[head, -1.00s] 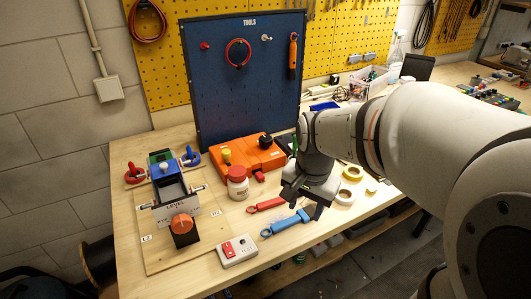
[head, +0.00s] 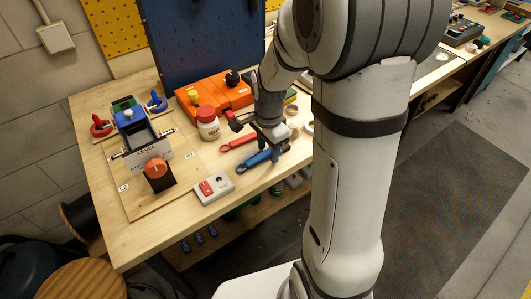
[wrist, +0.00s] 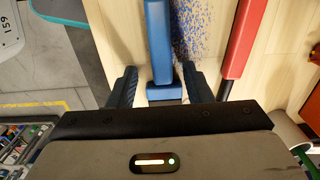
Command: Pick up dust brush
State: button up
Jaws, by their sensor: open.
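A long blue tool (head: 255,160), which could be the dust brush, lies on the bench near its front edge. My gripper (head: 275,145) is low over its right end and hides part of it. The tool's wider end block lies between the fingers, with gaps on both sides. A similar red tool (head: 238,142) lies behind it; in the wrist view it (wrist: 240,40) is just right of the right finger. I see no bristles.
Blue specks (wrist: 200,30) lie on the wood between the two tools. A red-lidded jar (head: 208,124) and an orange case (head: 215,95) stand behind. A grey box with red switch (head: 213,188) is at the left, by the level fixture (head: 150,150). A green-ended roll (wrist: 288,130) is at right.

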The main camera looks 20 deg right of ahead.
aim_at(268, 152)
jog(key=shift+f, duration=0.1)
grip_shut()
dwell(0.5)
notch_tip(268, 152, up, 10)
dwell(0.5)
